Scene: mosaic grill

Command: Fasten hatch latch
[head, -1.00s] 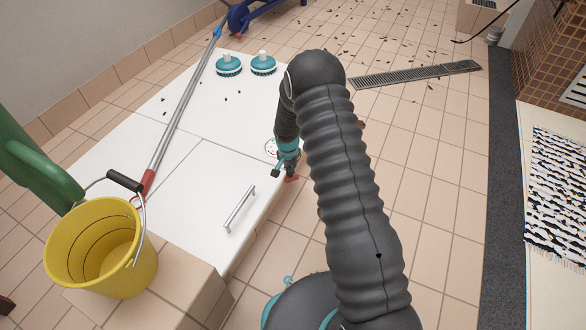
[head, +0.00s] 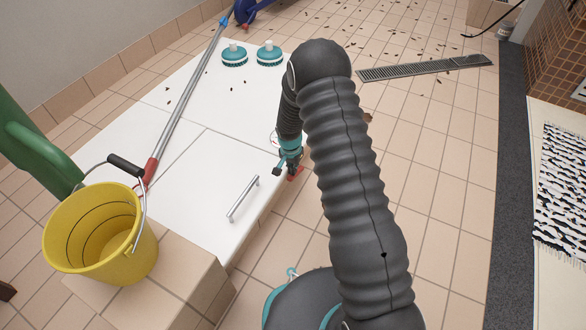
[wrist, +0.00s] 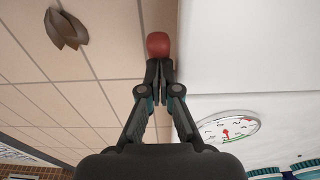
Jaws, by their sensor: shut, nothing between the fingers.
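The hatch looks to be the white panel (head: 190,185) with a metal bar handle (head: 243,198), set in the top of the white bench; it lies flat. A small red piece (head: 295,173), probably the latch, sits at the bench's right edge. In the wrist view it is a rounded red knob (wrist: 158,44) just beyond the fingertips. My gripper (head: 289,168) is at that edge, beside the red piece. In the wrist view my gripper (wrist: 159,72) has its fingers together and empty. Whether the tips touch the knob, I cannot tell. My gripper hides part of the latch area.
A yellow bucket (head: 65,240) stands at the left on a tiled ledge. A pole (head: 185,110) and two teal brushes (head: 235,55) lie on the bench. A round dial (wrist: 227,128) is near my gripper. Tiled floor (head: 430,150) to the right is mostly open, with scattered leaves.

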